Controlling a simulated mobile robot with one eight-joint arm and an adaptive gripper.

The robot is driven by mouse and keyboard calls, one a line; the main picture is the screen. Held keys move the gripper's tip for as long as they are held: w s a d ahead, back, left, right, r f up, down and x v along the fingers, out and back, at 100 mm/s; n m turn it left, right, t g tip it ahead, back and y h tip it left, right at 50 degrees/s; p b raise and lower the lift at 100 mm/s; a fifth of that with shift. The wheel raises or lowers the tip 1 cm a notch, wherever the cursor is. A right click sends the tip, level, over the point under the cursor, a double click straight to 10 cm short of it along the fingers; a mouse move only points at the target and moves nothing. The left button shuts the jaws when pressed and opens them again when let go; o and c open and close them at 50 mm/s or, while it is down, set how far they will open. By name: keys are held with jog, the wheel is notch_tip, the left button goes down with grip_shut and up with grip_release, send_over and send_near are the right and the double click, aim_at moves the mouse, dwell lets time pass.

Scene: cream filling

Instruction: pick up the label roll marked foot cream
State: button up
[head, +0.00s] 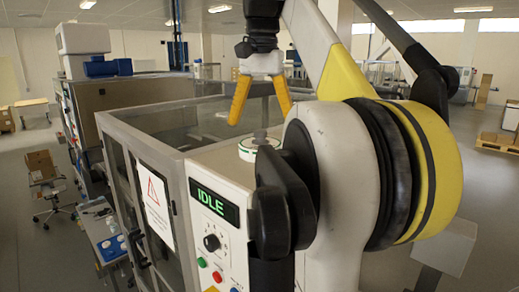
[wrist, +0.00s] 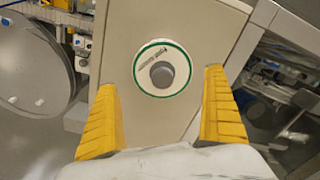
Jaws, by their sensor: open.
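A white label roll with a green edge (head: 247,152) lies flat on top of the beige machine cabinet. In the wrist view the same roll (wrist: 145,92) shows from above, with a grey round centre and small print too blurred to read. My gripper (head: 260,115) is open, pointing down above the roll, with nothing between its yellow fingers. In the wrist view the fingers of my gripper (wrist: 160,80) stand apart on either side of the roll, not touching it. My arm partly hides the roll's right side in the head view.
The cabinet (head: 205,163) has an IDLE display (head: 216,206), a knob and coloured buttons on its front. A glass-walled enclosure (head: 140,125) with a metal frame adjoins it on the left. A side table (head: 103,225) with white items and a chair (head: 60,205) stand further left.

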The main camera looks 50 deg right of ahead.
aim_at(261, 142)
notch_tip(261, 142, down, 5)
jog(key=shift+a+r+p, duration=0.1)
jog(key=shift+a+p, duration=0.05)
jog(key=shift+p, duration=0.2)
jog(key=shift+w+f, duration=0.25)
jog(key=shift+f, duration=0.2)
jog(key=shift+s+r, duration=0.1)
jog(key=shift+s, duration=0.05)
jog(key=c, duration=0.9)
jog(key=shift+c, duration=1)
